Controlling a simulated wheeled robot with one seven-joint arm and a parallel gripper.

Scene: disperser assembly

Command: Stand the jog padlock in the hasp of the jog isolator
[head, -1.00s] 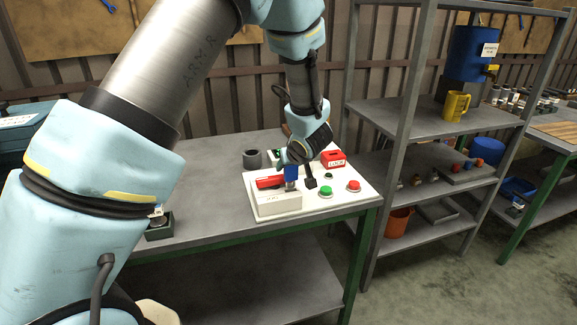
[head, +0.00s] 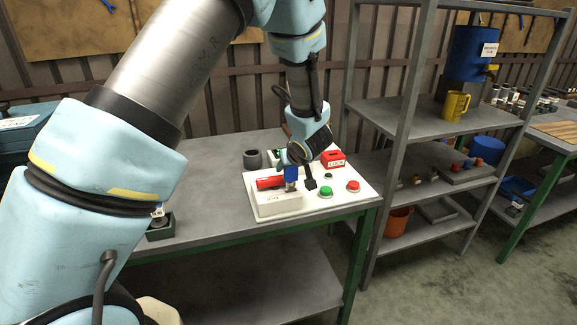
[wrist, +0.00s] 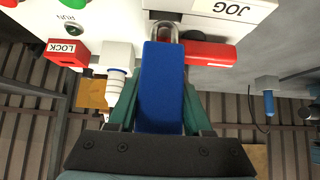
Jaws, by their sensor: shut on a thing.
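The blue jog padlock (wrist: 162,85) fills the middle of the wrist view, with my gripper (wrist: 160,105) shut on its body. Its steel shackle (wrist: 164,29) points away from my fingers, toward the panel. The jog isolator is a white box labelled JOG (wrist: 228,14) with a red handle (wrist: 210,52). The shackle is close to the box and handle. I cannot tell whether it is in the hasp; the hasp is not clearly visible.
The white panel (head: 337,201) also bears green and red buttons and a red LOCK box (head: 333,159). A dark grey cup (head: 252,159) stands behind left on the grey bench (head: 205,219). A small dark green box (head: 160,228) is at the left.

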